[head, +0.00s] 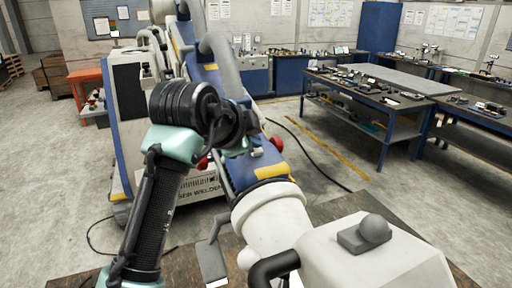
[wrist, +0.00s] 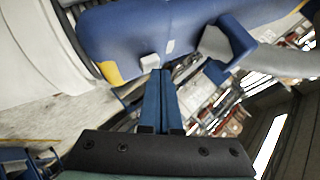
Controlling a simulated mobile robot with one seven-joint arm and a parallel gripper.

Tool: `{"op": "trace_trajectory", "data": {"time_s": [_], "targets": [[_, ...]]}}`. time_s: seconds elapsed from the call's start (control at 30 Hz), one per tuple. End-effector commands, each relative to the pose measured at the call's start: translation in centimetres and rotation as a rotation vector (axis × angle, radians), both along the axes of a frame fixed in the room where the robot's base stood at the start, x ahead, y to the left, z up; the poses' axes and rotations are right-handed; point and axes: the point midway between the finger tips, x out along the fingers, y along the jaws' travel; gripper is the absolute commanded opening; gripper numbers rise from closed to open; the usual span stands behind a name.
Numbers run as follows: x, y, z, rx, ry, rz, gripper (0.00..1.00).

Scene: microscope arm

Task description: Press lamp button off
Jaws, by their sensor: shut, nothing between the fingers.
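The blue arm housing with yellow patches (head: 250,172) runs down the middle of the head view. In the wrist view the same blue housing (wrist: 120,35) fills the top. The tips overlap the lower right edge of the white block in the picture; contact cannot be told. In the head view my wrist hides the fingertips.
Red knobs (head: 277,143) sit at the housing's sides. A white cylindrical head (head: 270,208) is at its near end. A white box with a grey knob (head: 374,229) is at front right. A blue workbench (head: 345,112) stands behind; the floor between is mostly clear, with a cable.

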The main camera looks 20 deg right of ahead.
Motion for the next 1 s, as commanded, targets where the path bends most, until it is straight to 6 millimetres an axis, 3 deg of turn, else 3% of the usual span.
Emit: {"op": "trace_trajectory", "data": {"time_s": [0.4,1.0], "targets": [[0.1,0.0,-0.6,0.000,0.001,0.001,0.00],[-0.1,0.0,0.5,0.000,0.000,0.000,0.00]]}}
